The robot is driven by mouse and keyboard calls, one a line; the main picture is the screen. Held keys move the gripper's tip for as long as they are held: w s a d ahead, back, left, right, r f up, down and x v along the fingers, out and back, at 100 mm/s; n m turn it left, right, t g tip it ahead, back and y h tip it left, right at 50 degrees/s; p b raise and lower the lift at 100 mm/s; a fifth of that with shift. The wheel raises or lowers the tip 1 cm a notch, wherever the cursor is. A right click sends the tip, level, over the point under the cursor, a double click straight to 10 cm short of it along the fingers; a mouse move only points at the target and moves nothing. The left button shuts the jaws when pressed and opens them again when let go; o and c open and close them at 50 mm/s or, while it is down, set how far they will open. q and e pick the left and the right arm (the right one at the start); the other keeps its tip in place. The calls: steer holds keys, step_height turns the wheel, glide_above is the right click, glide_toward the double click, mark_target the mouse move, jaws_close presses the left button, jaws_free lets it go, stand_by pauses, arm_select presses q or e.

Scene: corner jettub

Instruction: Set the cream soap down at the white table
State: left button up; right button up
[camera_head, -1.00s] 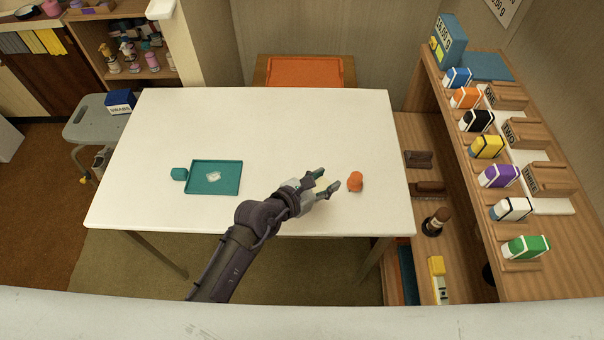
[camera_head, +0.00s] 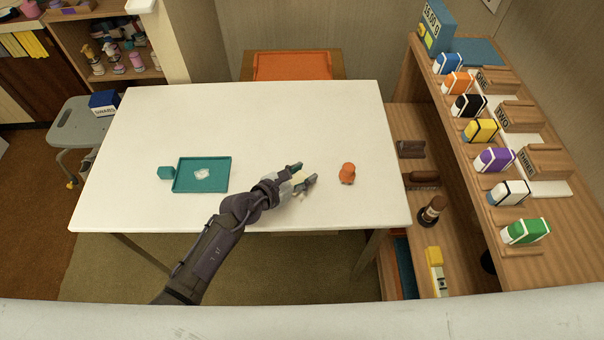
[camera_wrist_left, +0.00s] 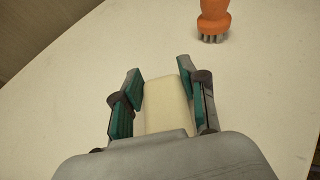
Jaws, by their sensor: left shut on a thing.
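My left gripper (camera_head: 305,174) is over the right part of the white table (camera_head: 270,120), to the left of a small orange brush. In the left wrist view the cream soap (camera_wrist_left: 168,104), a pale block, lies between the fingers of my left gripper (camera_wrist_left: 160,88), which is shut on it. In the head view the soap is pale against the white top and mostly hidden by the fingers. The gripper is low over the top; I cannot tell whether the soap touches it. My right gripper is not in view.
The orange brush (camera_head: 347,173) stands close to the fingertips; its bristles show in the left wrist view (camera_wrist_left: 213,18). The table's back half is clear. A wooden shelf (camera_head: 480,262) stands right.

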arm_select(q)
steer(key=o, duration=1.2)
steer(key=shift+f, duration=0.1)
steer(key=shift+c, duration=0.2)
steer(key=shift+r, duration=0.25)
steer(key=shift+s+a, duration=0.25)
steer(key=shift+a, duration=0.05)
steer(key=p+v, duration=0.1)
steer(key=v, duration=1)
steer(key=shift+r, duration=0.1)
steer(key=shift+s, duration=0.15)
